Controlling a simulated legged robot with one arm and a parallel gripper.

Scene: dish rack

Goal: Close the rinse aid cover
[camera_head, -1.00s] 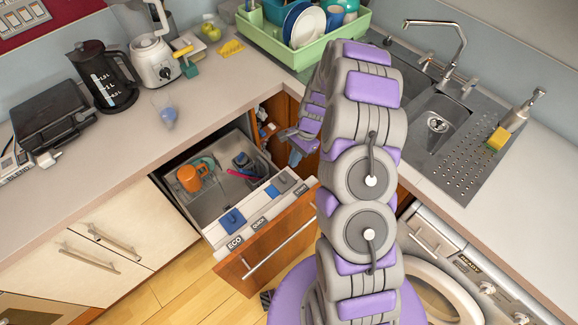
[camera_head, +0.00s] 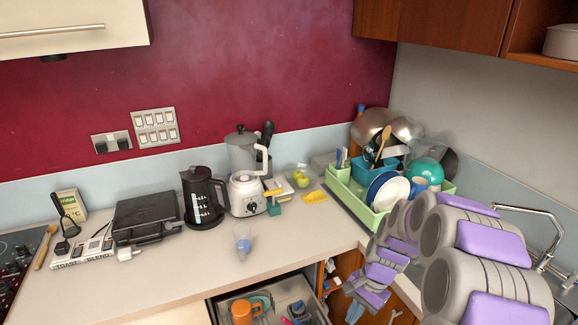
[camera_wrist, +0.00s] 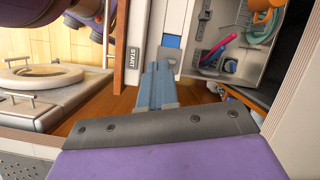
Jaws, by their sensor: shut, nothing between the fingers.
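The pulled-out dishwasher drawer (camera_wrist: 190,62) lies ahead of my gripper in the wrist view. Its front rim carries a START label and a blue button (camera_wrist: 172,41). In the head view, only the back of the drawer (camera_head: 283,292) shows at the bottom edge. My gripper (camera_wrist: 157,66) is shut and empty, its fingertips close to the blue button in the picture; I cannot tell whether they touch. The head view shows the gripper (camera_head: 354,309) to the right of the drawer. I cannot surely make out the rinse aid cover in either view.
The drawer holds an orange mug (camera_head: 243,312), a pink utensil (camera_wrist: 218,47) and other items. The worktop (camera_head: 180,278) is above it, with a kettle (camera_head: 203,200), a blender (camera_head: 247,190) and a green dish rack (camera_head: 358,208). A round washer door (camera_wrist: 40,82) is at left in the wrist view.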

